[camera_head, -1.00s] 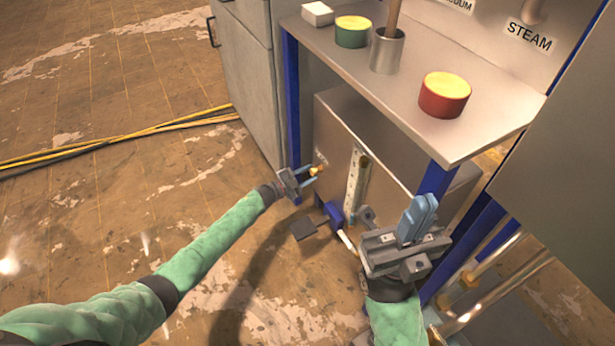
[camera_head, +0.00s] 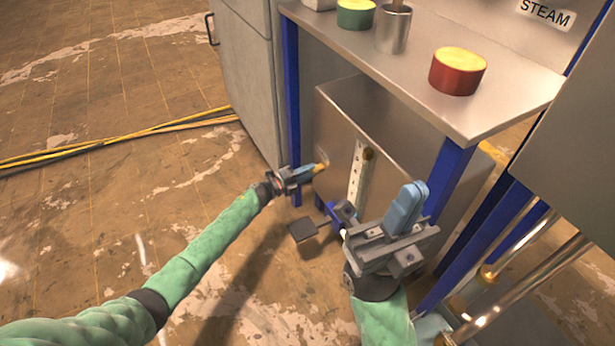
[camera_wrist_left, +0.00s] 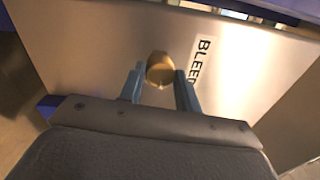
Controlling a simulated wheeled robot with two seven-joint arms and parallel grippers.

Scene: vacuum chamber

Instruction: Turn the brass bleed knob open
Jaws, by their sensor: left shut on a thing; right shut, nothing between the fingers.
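The brass bleed knob (camera_wrist_left: 160,69) sticks out of the front of a steel box, beside a white label reading "BLEED" (camera_wrist_left: 201,60). It also shows in the head view (camera_head: 321,166). My left gripper (camera_wrist_left: 160,82) has its two blue fingers on either side of the knob and is shut on it. In the head view my left gripper (camera_head: 306,173) reaches the box's left side. My right gripper (camera_head: 407,208) is shut and empty, its blue fingers pointing up in front of the box's right part.
The steel box (camera_head: 338,110) stands under a steel shelf (camera_head: 430,75) with a red tin (camera_head: 457,72), a green tin (camera_head: 355,14) and a metal cup (camera_head: 393,30). A blue post (camera_head: 448,180) is close to my right gripper. Yellow cables (camera_head: 120,137) lie on open floor at left.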

